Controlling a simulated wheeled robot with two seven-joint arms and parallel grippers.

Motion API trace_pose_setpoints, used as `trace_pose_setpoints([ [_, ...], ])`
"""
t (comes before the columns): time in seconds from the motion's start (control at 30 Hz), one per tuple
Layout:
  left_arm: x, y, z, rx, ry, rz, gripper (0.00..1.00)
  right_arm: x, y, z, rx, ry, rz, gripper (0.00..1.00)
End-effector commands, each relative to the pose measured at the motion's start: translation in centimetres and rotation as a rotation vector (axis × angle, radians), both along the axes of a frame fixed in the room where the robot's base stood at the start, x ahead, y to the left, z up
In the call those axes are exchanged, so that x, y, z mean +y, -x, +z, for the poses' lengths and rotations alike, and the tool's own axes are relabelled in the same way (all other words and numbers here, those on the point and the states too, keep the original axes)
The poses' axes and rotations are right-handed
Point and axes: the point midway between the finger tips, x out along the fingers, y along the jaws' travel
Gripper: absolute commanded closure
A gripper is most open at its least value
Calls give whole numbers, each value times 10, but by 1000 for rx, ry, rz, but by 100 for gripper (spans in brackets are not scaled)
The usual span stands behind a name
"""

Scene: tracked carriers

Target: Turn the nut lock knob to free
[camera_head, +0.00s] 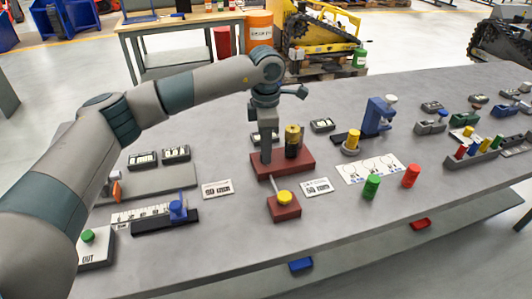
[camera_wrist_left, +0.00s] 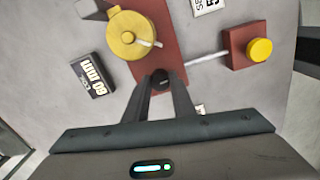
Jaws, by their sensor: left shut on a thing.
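My left gripper (camera_head: 266,158) points straight down over the red base (camera_head: 304,166) on the grey bench. In the left wrist view its fingers (camera_wrist_left: 162,88) close on a small black knob (camera_wrist_left: 161,77) with a pale mark, which I take as the nut lock knob. The fingers hide the knob in the head view. A brass cylinder (camera_head: 293,141) stands upright on the same base, right of the gripper; from above it shows as a round yellow top (camera_wrist_left: 122,38) with a pale pointer. My right gripper is not in view.
A red box with a yellow button (camera_head: 284,198) stands in front, with a pale rod towards the base. Small label cards (camera_head: 217,188) lie on either side. A blue stand (camera_head: 377,118) and green (camera_head: 371,187) and red (camera_head: 411,176) cylinders are further right.

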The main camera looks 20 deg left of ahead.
Motion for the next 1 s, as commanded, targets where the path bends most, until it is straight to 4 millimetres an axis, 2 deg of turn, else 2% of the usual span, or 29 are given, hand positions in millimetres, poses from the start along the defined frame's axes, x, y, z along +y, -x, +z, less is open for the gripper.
trace_pose_setpoints([
  [0.47, 0, -1, 2, -4, 1, -20, 99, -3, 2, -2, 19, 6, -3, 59],
  [0.5, 0, -1, 2, -4, 1, -20, 72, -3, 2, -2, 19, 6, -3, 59],
  [0.57, 0, -1, 2, -4, 1, -20, 58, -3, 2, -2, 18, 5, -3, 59],
  [1.0, 0, -1, 4, -1, 1, -19, 58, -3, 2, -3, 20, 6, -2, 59],
])
